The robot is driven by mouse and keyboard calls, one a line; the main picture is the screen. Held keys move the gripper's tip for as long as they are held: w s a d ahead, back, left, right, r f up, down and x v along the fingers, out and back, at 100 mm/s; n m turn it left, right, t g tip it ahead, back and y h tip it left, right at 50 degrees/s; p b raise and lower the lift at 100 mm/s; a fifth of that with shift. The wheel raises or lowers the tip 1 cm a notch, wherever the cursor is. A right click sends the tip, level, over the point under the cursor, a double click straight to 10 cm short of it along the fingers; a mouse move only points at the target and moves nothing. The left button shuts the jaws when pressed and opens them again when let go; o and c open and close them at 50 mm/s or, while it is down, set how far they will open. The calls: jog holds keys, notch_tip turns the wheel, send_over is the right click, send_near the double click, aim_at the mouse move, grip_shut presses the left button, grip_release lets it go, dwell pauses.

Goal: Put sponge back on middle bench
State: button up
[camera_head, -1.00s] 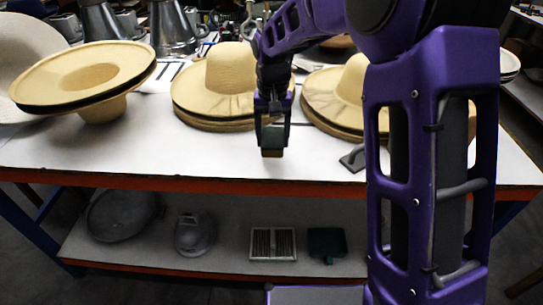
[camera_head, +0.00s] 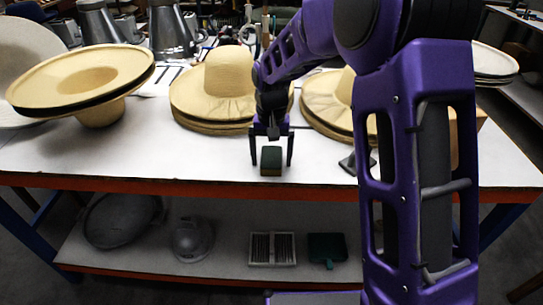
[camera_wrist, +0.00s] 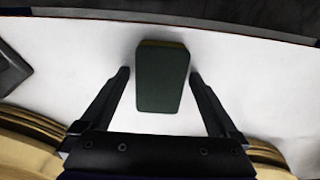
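The sponge (camera_head: 271,161), dark green on top with a yellowish layer below, rests on the white bench top (camera_head: 200,170) close to its front edge. It also shows in the wrist view (camera_wrist: 161,80). My gripper (camera_head: 271,162) is open around the sponge, with one finger on each side. In the wrist view the fingertips (camera_wrist: 159,74) stand apart from the sponge, with a gap of white table on both sides. Nothing else is between the fingers.
Straw hats (camera_head: 228,85) stand in stacks behind my gripper, and a tilted hat (camera_head: 85,75) is at the left. A dark flat tool (camera_head: 349,163) lies to the right. The lower shelf (camera_head: 220,254) holds a grey iron (camera_head: 192,240), a grille (camera_head: 271,249) and a green piece (camera_head: 327,248).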

aim_at(271, 156)
notch_tip(271, 156, up, 12)
jog(key=p, duration=0.2)
jog(key=shift+r, duration=0.2)
dwell(0.3)
